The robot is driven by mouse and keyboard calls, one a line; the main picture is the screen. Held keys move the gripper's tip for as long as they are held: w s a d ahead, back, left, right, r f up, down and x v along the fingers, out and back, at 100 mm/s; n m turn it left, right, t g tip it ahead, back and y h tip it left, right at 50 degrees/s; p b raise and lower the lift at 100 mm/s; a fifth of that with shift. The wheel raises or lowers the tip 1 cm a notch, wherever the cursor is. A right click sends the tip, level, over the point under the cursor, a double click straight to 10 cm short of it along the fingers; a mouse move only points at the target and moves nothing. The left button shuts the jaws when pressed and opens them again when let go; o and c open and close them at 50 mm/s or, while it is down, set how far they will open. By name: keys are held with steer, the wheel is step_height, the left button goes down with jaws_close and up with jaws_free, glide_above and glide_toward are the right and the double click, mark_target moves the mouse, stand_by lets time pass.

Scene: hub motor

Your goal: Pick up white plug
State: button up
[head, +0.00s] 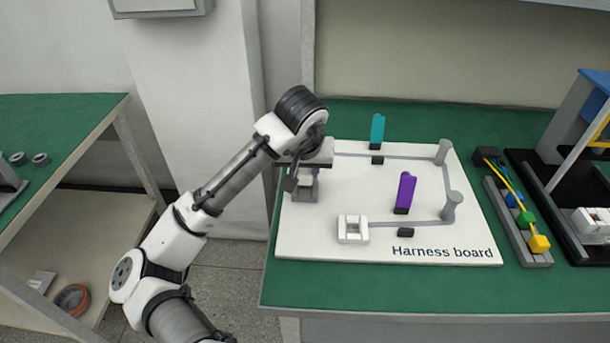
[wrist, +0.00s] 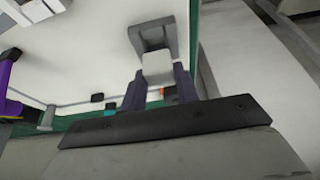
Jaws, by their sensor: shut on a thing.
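The white plug (wrist: 157,66) shows in the wrist view as a pale block between the two dark fingers of my gripper (wrist: 158,84). The fingers are shut on its sides. Its far end meets a grey holder (wrist: 153,32) on the white board. In the head view my gripper (head: 292,182) is at the left edge of the harness board (head: 335,190), at the grey holder (head: 307,188). The plug is hard to make out there because my wrist and gripper cover much of it.
A white open-framed block (head: 352,229) sits at the board's front left. A purple clip (head: 405,191) and a teal clip (head: 377,130) stand on the board, with grey posts (head: 452,207) at right. A grey tray (head: 538,259) with coloured plugs lies beyond the board's right edge.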

mark_target(305, 172)
step_height(305, 172, up, 18)
stand_by(0.5)
steer(key=w+d+f+p, duration=0.1)
steer(key=w+d+p, duration=0.4)
steer(key=d, duration=0.9)
steer(key=w+d+f+p, duration=0.2)
steer(key=w+d+p, duration=0.3)
steer(key=d, duration=0.9)
steer(key=w+d+f+p, duration=0.2)
steer(key=w+d+p, duration=0.3)
steer(key=d, duration=1)
steer(key=shift+w+f, duration=0.2)
steer(key=shift+w, duration=0.65)
step_height(305, 172, down, 11)
steer(key=b, duration=0.3)
steer(key=shift+r, duration=0.15)
steer(key=shift+s, duration=0.15)
